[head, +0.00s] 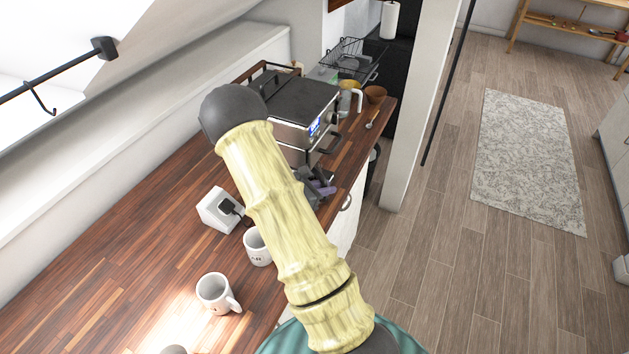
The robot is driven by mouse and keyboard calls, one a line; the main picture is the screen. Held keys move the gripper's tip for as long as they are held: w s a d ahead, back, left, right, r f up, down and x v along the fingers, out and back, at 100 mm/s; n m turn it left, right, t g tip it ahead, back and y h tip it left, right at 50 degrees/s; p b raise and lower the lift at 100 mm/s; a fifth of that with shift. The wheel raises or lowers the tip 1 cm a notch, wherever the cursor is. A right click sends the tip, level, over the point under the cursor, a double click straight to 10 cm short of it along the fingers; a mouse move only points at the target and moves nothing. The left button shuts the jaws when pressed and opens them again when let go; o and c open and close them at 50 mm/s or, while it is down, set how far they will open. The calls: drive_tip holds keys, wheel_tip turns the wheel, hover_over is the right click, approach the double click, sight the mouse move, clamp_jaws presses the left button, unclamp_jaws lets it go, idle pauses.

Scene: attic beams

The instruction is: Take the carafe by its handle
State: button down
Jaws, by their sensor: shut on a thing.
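My gripper (318,178) is dark grey and sits low over the counter's right edge, in front of the steel appliance. It is partly hidden behind my arm. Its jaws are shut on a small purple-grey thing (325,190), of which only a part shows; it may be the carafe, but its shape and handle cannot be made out. A yellowish jug with a white handle (349,98) stands apart from the gripper, farther back beside the appliance.
The steel appliance (305,105) stands on the wooden counter (130,235). Two white mugs (213,292) (257,246) and a white socket block (217,208) are nearer. The counter's left part is clear.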

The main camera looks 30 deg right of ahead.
drive_tip(key=shift+r, duration=0.3)
drive_tip(key=shift+s+r+b, duration=0.1)
drive_tip(key=shift+r+b, duration=0.35)
drive_tip(key=shift+b, duration=0.1)
drive_tip(key=s+d+b, duration=0.3)
drive_tip(key=s+d, duration=0.1)
drive_tip(key=s, duration=0.3)
drive_tip(key=s+d+b, duration=0.4)
drive_tip(key=s+d, duration=0.1)
drive_tip(key=s, duration=0.3)
drive_tip(key=shift+s, duration=0.15)
drive_tip(key=shift+d, duration=0.1)
